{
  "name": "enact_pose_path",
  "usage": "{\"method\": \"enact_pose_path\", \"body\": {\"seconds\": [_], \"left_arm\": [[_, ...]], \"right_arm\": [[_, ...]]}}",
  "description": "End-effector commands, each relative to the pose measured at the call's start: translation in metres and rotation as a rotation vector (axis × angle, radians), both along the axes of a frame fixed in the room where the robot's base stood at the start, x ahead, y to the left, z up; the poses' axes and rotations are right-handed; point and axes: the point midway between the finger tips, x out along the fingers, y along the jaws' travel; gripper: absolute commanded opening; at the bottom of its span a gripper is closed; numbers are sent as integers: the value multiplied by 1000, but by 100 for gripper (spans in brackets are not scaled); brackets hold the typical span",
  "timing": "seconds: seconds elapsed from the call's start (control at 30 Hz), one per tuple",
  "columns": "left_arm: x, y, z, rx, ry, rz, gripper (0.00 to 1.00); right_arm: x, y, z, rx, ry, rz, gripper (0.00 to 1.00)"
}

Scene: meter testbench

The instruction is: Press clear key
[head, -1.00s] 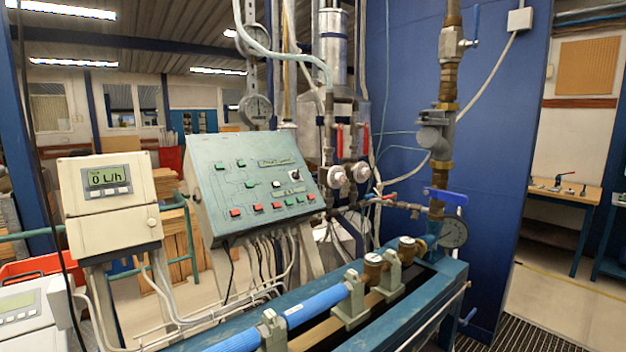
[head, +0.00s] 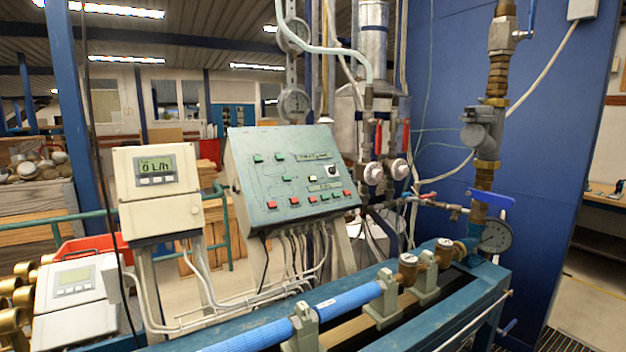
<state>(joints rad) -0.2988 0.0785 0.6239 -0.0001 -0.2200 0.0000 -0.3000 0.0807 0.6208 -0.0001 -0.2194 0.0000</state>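A beige meter box (head: 157,190) stands on posts at the left of the bench, its display reading "0 L/h" with a row of small keys (head: 156,180) under it. A second, similar white unit (head: 76,296) with a grey display sits lower at the left edge. A sloped grey-green control panel (head: 290,178) with green, red, white and black buttons stands right of the beige box. Key labels are too small to read, so I cannot tell which key is the clear key. Neither of my grippers shows in the head view.
A blue pipe (head: 345,299) and brass fittings (head: 408,268) run along the teal bench frame (head: 478,290). Valves, gauges and vertical pipes (head: 484,130) rise behind. A red bin (head: 92,247) and brass parts (head: 20,285) are at the left. Cables hang below the panel.

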Motion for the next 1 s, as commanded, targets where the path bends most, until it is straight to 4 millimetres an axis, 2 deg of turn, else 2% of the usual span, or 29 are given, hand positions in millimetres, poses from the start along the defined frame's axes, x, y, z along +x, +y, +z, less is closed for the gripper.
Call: {"method": "enact_pose_path", "body": {"seconds": [0.03, 0.13, 1.0], "left_arm": [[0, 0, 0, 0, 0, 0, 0], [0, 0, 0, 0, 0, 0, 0], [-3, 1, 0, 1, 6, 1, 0]], "right_arm": [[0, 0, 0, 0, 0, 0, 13], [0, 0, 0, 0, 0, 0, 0], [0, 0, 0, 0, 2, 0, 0]]}}
